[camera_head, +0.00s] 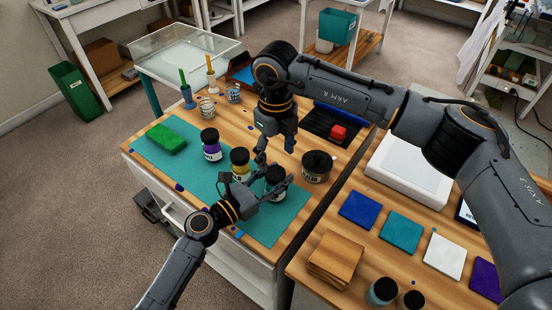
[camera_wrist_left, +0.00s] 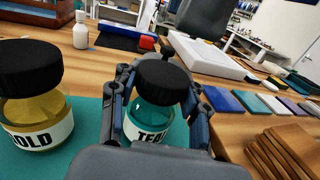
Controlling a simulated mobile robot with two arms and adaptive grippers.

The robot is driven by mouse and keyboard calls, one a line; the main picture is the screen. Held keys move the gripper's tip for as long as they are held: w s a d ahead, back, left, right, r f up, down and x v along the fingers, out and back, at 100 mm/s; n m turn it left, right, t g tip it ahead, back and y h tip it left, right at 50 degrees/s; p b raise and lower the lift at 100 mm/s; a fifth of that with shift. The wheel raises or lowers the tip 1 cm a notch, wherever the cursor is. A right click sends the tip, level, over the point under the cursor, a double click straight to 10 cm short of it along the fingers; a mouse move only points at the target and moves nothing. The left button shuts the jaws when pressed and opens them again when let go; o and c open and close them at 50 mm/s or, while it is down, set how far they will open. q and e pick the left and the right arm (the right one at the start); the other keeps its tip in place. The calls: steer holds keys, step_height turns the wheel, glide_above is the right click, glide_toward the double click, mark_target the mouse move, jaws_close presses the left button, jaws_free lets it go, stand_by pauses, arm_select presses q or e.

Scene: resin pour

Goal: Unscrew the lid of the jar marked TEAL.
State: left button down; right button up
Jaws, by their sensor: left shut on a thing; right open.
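The TEAL jar (camera_head: 275,190) stands upright on the teal mat (camera_head: 268,229), with its black lid on. In the left wrist view the jar's label (camera_wrist_left: 152,138) and its ribbed black lid (camera_wrist_left: 162,82) are plain. My left gripper (camera_head: 281,186) is shut on the jar's body from the side, one finger on each side of the glass below the lid; it also shows in the left wrist view (camera_wrist_left: 156,105). My right gripper (camera_head: 262,155) is open and empty, pointing down behind and slightly left of the jar, above the table and apart from the lid.
The GOLD jar (camera_head: 240,158) stands close left of the TEAL jar, and a purple jar (camera_head: 210,145) stands farther left. A dark lidded tub (camera_head: 317,166) is close to the right. A green block (camera_head: 166,139) lies at the mat's left. The mat's front right is clear.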

mark_target(276, 173)
steer(key=shift+a+r+m, duration=0.1)
steer(key=shift+r+m, duration=0.7)
steer(key=shift+r, duration=0.15)
steer(key=shift+s+f, duration=0.1)
steer(key=shift+m, duration=0.3)
step_height(276, 173, down, 8)
steer(key=shift+r, duration=0.25)
steer(key=shift+c, duration=0.4)
steer(key=c, duration=1.1)
steer(key=shift+n, duration=1.8)
steer(key=o, duration=1.3)
steer(key=shift+c, duration=0.2)
